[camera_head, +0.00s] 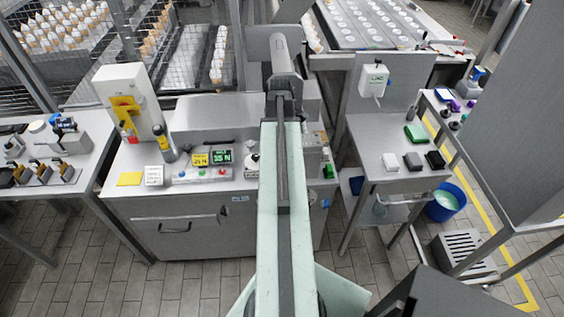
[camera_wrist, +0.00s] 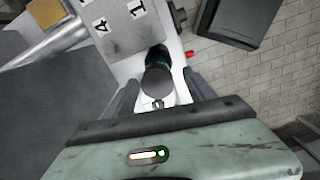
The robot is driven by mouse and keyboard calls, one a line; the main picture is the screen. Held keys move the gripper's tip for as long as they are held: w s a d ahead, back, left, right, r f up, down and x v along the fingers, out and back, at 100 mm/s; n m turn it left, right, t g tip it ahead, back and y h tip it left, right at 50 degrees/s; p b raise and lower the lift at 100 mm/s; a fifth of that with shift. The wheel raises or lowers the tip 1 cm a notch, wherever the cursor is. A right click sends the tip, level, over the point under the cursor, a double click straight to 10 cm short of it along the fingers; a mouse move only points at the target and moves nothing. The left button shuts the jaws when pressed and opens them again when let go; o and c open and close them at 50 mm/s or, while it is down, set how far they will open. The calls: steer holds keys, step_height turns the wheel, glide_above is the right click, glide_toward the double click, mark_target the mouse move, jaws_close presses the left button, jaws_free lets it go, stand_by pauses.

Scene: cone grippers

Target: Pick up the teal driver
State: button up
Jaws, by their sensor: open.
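A dark, rounded upright object with a dark teal-black body (camera_wrist: 157,57) stands between the fingers of my gripper (camera_wrist: 163,84) in the wrist view. It looks like the teal driver, but its colour is too dark to be sure. My gripper is open, with a dark finger on each side of it and light surface showing around its lower end. I cannot tell whether either finger touches it. In the head view my arm covers the middle of the workbench, and I cannot make out the driver or the fingertips there.
A grey plate marked with digits (camera_wrist: 122,24) lies close beside the dark object. A small red part (camera_wrist: 189,54) and a dark box (camera_wrist: 238,18) are to its right. In the head view, the steel workbench (camera_head: 215,205) carries displays and buttons. A side table (camera_head: 373,140) stands right.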

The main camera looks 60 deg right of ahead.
steer(key=f+b, duration=0.5)
steer(key=shift+s+d+f, duration=0.25)
steer(key=shift+s, duration=0.05)
steer(key=shift+r, duration=0.2)
jaws_close()
